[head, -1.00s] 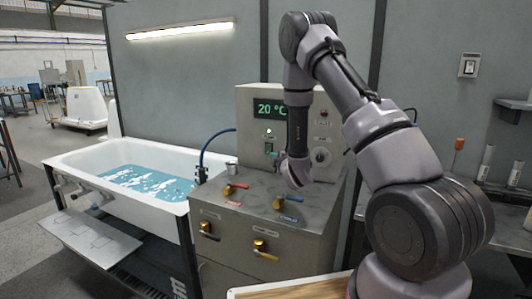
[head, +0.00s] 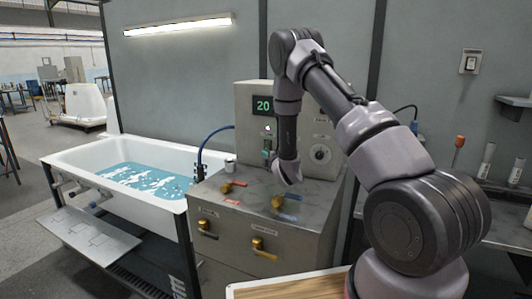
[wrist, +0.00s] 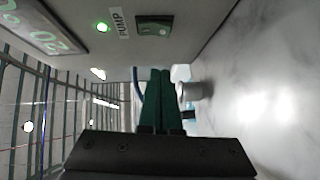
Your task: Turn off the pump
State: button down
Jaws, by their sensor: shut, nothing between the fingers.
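The pump switch (wrist: 154,25), a small dark green rocker, sits on the grey control panel beside the PUMP label (wrist: 122,22). A green pump light (wrist: 102,27) is lit next to that label. In the head view the light (head: 267,128) shows below the temperature display, and the switch area is partly hidden by my arm. My gripper (wrist: 160,74) is shut and empty, its teal fingers together. It is in front of the panel, close to the switch and apart from it in the wrist view. In the head view my gripper (head: 271,158) is small and partly unclear.
The temperature display (head: 263,105) reads 20. A round knob (head: 320,153) is right on the panel. Red (head: 233,184) and blue (head: 287,196) valve handles and a metal cup (head: 230,166) stand on the cabinet top below. A water-filled bathtub (head: 80,153) is left.

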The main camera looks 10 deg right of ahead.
aim_at(267, 147)
jog(key=w+d, duration=0.1)
jog(key=w, duration=0.6)
jog(key=shift+d+f, duration=0.35)
jog(key=shift+f, duration=0.1)
jog(key=shift+w, duration=0.1)
